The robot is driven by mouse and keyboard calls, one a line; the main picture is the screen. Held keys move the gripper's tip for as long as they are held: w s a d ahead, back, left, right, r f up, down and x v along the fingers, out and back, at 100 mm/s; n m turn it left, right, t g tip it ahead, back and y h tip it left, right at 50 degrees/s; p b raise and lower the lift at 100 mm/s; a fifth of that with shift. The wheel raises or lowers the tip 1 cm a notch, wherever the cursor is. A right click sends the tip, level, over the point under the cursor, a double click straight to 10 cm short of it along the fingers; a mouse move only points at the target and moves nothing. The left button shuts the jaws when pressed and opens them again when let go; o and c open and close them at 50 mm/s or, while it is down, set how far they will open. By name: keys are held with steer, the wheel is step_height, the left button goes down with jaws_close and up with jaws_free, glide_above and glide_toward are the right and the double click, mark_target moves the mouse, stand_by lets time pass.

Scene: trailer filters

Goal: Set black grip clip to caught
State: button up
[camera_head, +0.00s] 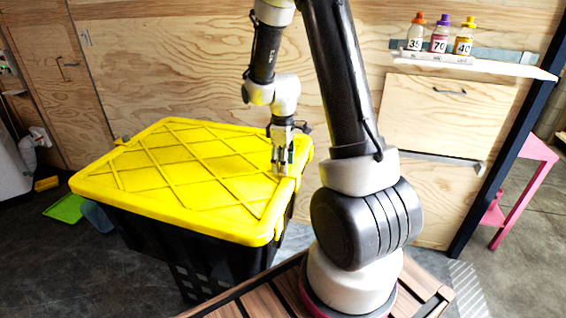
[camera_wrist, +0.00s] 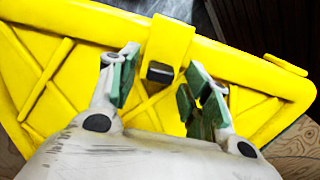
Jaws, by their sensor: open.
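A black bin (camera_head: 220,262) with a yellow ribbed lid (camera_head: 165,170) stands left of my arm in the head view. In the wrist view, a yellow clip (camera_wrist: 168,42) crosses the lid's rim. Its black grip (camera_wrist: 160,72) lies at the end toward my gripper. My gripper (camera_wrist: 162,84) is open, with one green-padded finger on each side of the black grip and nothing held. In the head view, my gripper (camera_head: 281,166) points down at the lid's right edge and hides most of the clip. I cannot tell whether the clip is hooked or whether the fingers touch it.
A shelf (camera_head: 480,66) with several numbered bottles (camera_head: 439,36) hangs on the plywood wall at the upper right. A pink stand (camera_head: 520,195) is at the far right. A green tray (camera_head: 66,209) lies on the floor left of the bin. The lid top is bare.

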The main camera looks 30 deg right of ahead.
step_height(320, 180, up, 12)
stand_by(0.4)
stand_by(0.4)
steer(key=s+a+r+m+t, duration=0.2)
steer(key=s+r+m, duration=0.2)
steer(key=s, duration=0.6)
steer(key=s+a+r+m+t, duration=0.2)
steer(key=s+a+r+m, duration=0.1)
steer(key=s+r, duration=0.5)
steer(key=shift+s+r+m, duration=0.35)
steer(key=shift+s+m, duration=0.15)
steer(key=shift+s, duration=1.15)
